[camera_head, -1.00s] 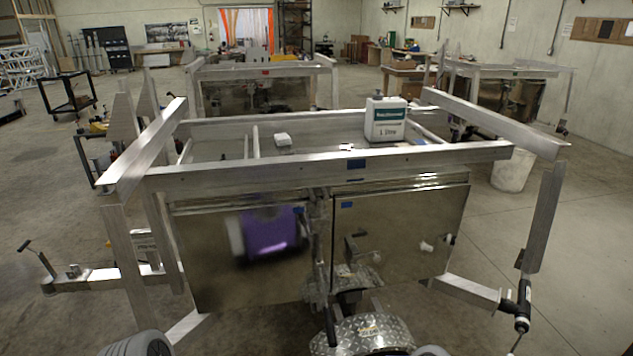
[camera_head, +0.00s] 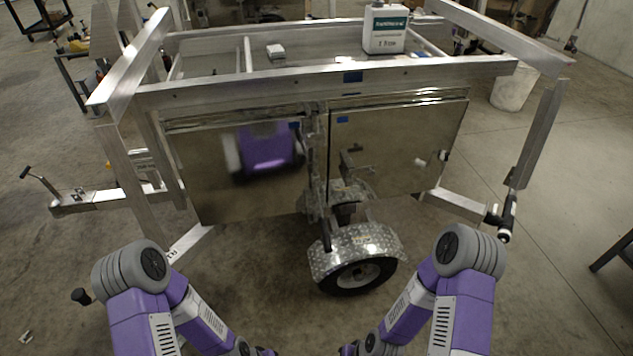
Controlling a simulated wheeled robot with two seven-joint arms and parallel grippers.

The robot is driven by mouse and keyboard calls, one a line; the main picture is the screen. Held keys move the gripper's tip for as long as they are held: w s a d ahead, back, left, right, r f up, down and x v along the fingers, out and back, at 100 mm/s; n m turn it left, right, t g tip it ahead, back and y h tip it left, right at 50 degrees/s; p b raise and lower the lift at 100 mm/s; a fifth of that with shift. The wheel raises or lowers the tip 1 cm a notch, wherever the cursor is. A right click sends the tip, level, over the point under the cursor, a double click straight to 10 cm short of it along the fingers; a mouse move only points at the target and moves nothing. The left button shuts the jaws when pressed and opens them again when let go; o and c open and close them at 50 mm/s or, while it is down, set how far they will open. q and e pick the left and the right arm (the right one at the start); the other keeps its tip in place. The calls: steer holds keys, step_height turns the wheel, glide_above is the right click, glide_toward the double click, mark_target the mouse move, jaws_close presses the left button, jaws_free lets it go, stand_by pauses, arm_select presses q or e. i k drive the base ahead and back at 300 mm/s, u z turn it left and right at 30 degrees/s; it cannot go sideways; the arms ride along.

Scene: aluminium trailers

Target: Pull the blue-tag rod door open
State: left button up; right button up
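The blue-tag trailer stands in front of me, with a blue tag (camera_head: 352,76) on its upper front beam. Below the beam are two mirror-like door panels, a left one (camera_head: 215,185) and a right one (camera_head: 395,125), which look closed. Small blue tags sit at their upper inner corners, on the left panel (camera_head: 294,126) and the right panel (camera_head: 343,119). Upright rod hardware (camera_head: 317,170) runs between the panels. Small fittings show near the right panel's right edge. My purple and grey arms show at the bottom; both grippers are out of frame.
A fender and wheel (camera_head: 357,262) stick out below the doors. A white jug (camera_head: 385,30) and a small white box (camera_head: 276,51) sit on top. Metal posts and side arms stick out left and right. A white bucket (camera_head: 508,92) stands behind right. The floor in front is mostly clear.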

mark_target(239, 171)
steer(key=z, duration=2.15)
steer(key=k, duration=1.1)
steer(key=u, duration=1.4)
steer(key=i, duration=0.6)
steer(key=u, duration=0.9)
steer(key=i, duration=0.95)
